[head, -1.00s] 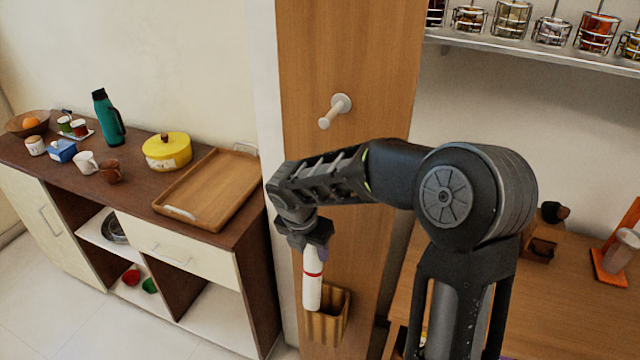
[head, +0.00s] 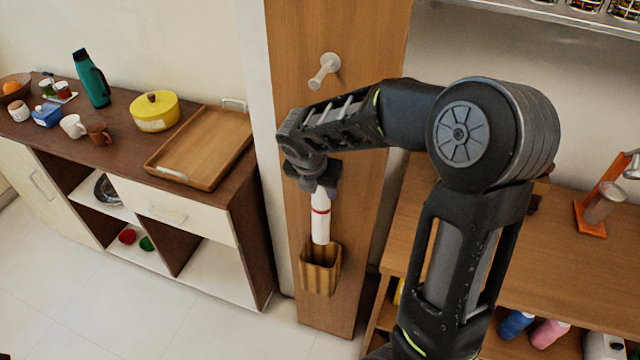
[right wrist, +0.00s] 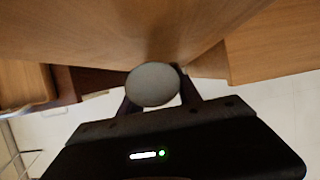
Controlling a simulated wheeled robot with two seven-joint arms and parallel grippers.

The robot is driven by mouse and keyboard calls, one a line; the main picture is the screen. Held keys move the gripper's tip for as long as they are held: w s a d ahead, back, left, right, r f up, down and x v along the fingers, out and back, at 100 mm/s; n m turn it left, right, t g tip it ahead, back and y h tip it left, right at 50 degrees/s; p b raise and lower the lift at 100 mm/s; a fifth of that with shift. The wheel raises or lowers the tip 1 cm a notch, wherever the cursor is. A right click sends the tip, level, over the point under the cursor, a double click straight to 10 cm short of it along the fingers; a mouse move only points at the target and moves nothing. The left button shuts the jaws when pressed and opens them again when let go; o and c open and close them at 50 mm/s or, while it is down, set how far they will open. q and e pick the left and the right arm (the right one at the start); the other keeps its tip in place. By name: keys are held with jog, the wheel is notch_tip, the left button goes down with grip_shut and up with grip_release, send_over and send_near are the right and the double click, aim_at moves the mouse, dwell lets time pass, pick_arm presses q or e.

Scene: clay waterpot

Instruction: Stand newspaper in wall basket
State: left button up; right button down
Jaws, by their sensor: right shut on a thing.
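The newspaper (head: 320,222) is a white roll with a red band. My right gripper (head: 319,184) is shut on its upper part and holds it nearly upright. The round end of the newspaper (right wrist: 150,84) shows between the fingers of my right gripper (right wrist: 160,95) in the right wrist view. The wall basket (head: 320,272) is a ribbed brown holder low on the wooden panel. The newspaper's lower end is at the basket's top opening; I cannot tell whether it is inside the rim. The basket is not clearly visible in the right wrist view. My left gripper is not in view.
A white peg (head: 325,70) sticks out of the wooden panel (head: 350,215) above the gripper. A sideboard with a wooden tray (head: 205,150) and a yellow pot (head: 155,110) stands left. A wooden desk (head: 560,250) is at right. Floor in front is clear.

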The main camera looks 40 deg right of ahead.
aim_at(319, 228)
jog(key=shift+f, duration=0.4)
notch_tip(319, 228, down, 2)
jog(key=shift+f+b, duration=0.2)
jog(key=shift+b, duration=0.45)
notch_tip(319, 228, down, 2)
jog(key=shift+f+b, duration=0.2)
jog(key=shift+b, duration=0.95)
jog(key=shift+f+b, duration=4.05)
jog(key=shift+f, duration=1.3)
jog(key=c, duration=0.7)
grip_release()
jog(key=shift+c, duration=0.2)
